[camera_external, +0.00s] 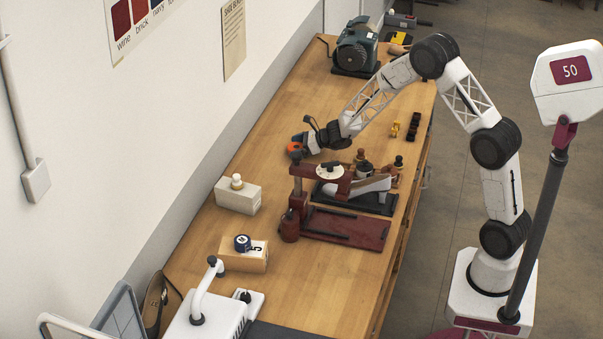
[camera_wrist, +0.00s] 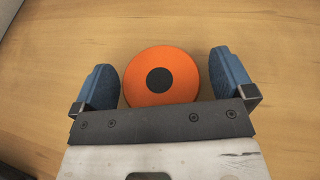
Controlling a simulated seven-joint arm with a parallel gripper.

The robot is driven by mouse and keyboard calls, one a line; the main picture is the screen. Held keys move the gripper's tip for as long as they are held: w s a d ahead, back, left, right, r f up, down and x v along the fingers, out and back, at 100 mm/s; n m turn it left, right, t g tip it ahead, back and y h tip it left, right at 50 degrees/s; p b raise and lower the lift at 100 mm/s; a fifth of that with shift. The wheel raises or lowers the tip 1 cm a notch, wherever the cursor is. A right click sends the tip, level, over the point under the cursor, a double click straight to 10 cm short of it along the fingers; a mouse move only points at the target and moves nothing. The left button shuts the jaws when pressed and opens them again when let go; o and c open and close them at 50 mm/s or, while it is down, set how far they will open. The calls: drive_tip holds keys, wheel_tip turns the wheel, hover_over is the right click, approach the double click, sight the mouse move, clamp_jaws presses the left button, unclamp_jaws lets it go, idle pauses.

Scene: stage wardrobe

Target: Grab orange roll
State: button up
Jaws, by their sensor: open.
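The orange roll (camera_wrist: 161,92) is a round orange disc with a dark centre, and it shows between my gripper's two blue fingers in the wrist view. My gripper (camera_wrist: 162,80) is open, with one finger on each side of the roll and a gap visible on both sides. In the external view the orange roll (camera_external: 295,148) is at the tip of my gripper (camera_external: 299,144), over the wall side of the wooden bench. I cannot tell how far the fingertips are above the bench top.
A dark red press (camera_external: 345,226) stands on the wooden bench (camera_external: 300,285) just nearer than my gripper. A green machine (camera_external: 355,50) stands at the far end.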

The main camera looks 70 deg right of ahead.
sight(297, 147)
idle(0.5)
drive_tip(key=c, duration=1)
drive_tip(key=shift+r, duration=0.2)
drive_tip(key=shift+r, duration=0.8)
drive_tip(key=shift+s+r, duration=0.15)
drive_tip(key=shift+r, duration=0.75)
drive_tip(key=s+a, duration=0.1)
drive_tip(key=s, duration=0.4)
drive_tip(key=s+a, duration=0.2)
drive_tip(key=s, duration=0.3)
drive_tip(key=s+a+r, duration=0.1)
drive_tip(key=s+a, duration=0.1)
drive_tip(key=s, duration=0.3)
drive_tip(key=shift+r, duration=0.1)
